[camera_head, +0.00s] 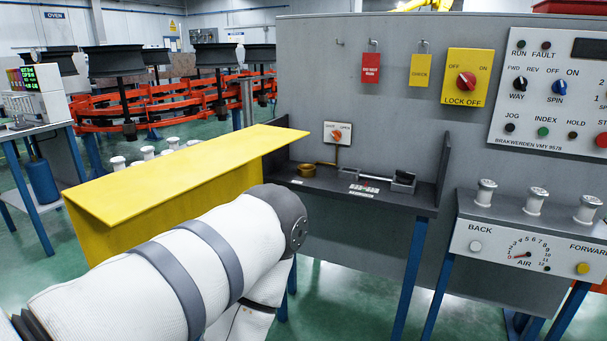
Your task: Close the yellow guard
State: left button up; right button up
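The yellow guard (190,172) is at the left of the view. It has a broad flat top plate and a yellow front face, partly hidden by my arm. Its right end reaches toward the grey panel. I cannot tell whether it stands open or closed. My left arm, in a white sleeve with grey bands, comes in from the lower left and bends in front of the guard's right part. I cannot tell whether the arm touches the guard. Neither gripper shows; the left arm's far end is out of sight, and the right arm is not in view.
A small plate with a red knob (337,133) is on the grey panel (330,80) behind a dark shelf (355,181). A yellow lock-off switch (467,77), a control board (548,100) and an air console (531,240) are at the right. Several white spools stand behind the guard.

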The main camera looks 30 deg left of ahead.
aim_at(111, 215)
jog(key=k+j, duration=0.15)
jog(key=j, duration=0.2)
jog(key=k+j, duration=0.2)
jog(key=j, duration=0.15)
jog(key=k+j+z, duration=0.1)
jog(key=j, duration=0.3)
jog(key=k+j, duration=0.25)
jog(key=j, duration=0.85)
jog(key=k+j+z, duration=0.1)
jog(key=j, duration=0.7)
jog(key=i+j, duration=0.1)
jog(key=j, duration=0.2)
jog(key=i+j, duration=0.15)
jog(key=j, duration=0.15)
jog(key=i+j, duration=0.1)
jog(key=j, duration=0.2)
jog(key=k+z, duration=0.15)
